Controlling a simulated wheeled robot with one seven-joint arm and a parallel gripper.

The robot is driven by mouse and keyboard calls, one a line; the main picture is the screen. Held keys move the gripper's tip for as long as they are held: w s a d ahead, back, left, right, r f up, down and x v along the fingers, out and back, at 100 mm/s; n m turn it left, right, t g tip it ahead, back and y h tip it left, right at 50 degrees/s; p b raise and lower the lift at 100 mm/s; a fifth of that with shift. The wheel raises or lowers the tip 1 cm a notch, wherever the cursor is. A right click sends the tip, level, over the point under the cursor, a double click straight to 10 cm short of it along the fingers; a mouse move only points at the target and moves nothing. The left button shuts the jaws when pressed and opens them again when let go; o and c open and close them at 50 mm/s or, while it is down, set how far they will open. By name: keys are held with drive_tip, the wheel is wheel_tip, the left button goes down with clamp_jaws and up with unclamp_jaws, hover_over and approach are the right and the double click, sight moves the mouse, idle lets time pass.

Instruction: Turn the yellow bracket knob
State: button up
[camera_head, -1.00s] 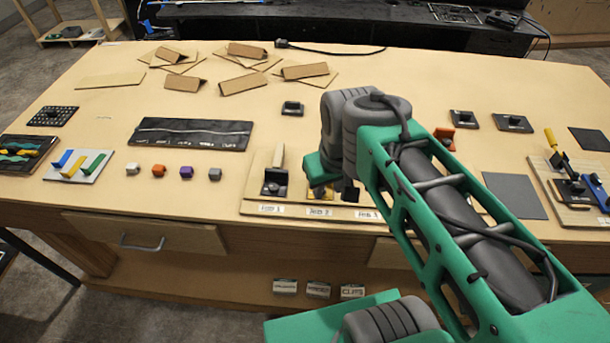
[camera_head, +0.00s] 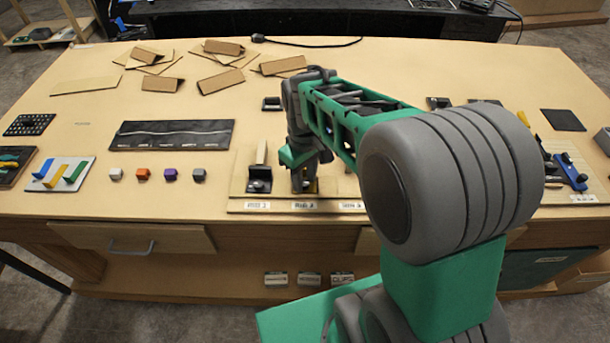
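The wooden board (camera_head: 237,190) near the table's front edge carries a row of bracket knobs above white labels. A black bracket with a pale upright lever (camera_head: 260,165) stands at its left. A small yellow patch (camera_head: 313,187), which looks like the yellow bracket knob, shows at the middle place; most of it is hidden behind my gripper. My gripper (camera_head: 305,186) points down right at this middle place. Its fingertips are dark and small, so I cannot tell whether they are open, shut or touching the knob. My arm hides the board's right part.
Several small cubes (camera_head: 157,174) and a long black panel (camera_head: 172,135) lie left of the board. Folded cardboard pieces (camera_head: 215,65) lie at the back. A board with blue and yellow handles (camera_head: 566,170) is at the right. A drawer (camera_head: 132,238) is below the table's edge.

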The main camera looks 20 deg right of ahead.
drive_tip(key=shift+c, duration=0.4)
clamp_jaws()
